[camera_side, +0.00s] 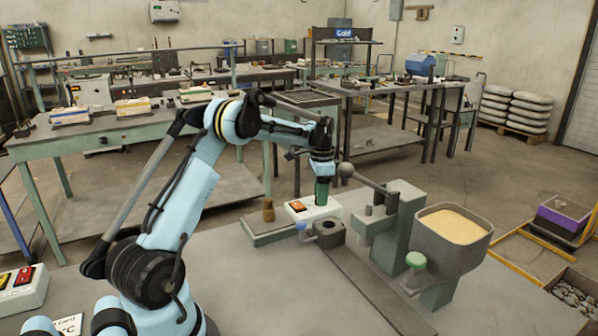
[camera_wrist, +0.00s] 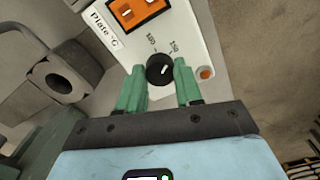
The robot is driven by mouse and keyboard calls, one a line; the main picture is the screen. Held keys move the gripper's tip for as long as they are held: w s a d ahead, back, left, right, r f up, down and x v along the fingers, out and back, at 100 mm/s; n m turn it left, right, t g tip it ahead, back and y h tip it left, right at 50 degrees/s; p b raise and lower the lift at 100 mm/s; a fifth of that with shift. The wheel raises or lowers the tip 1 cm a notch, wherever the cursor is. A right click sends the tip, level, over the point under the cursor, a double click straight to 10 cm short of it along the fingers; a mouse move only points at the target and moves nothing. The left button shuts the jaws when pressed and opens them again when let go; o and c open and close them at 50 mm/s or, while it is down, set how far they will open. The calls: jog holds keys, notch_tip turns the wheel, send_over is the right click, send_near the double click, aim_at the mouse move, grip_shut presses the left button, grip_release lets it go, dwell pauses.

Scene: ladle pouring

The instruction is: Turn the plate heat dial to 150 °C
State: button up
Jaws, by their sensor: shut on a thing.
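The plate heat dial (camera_wrist: 160,69) is a small black knob with a short white mark, on a white control box (camera_wrist: 190,28) labelled "Plate °C". In the side view my gripper (camera_side: 321,197) points down at the control box (camera_side: 300,212) and hides the dial.
To the right are a lever press (camera_side: 398,225) and a hopper of tan powder (camera_side: 452,226). The front bench top is mostly clear.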

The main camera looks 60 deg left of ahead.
jog(key=shift+m, duration=0.9)
jog(key=o, duration=1)
jog(key=shift+o, duration=0.2)
notch_tip(320, 180, up, 12)
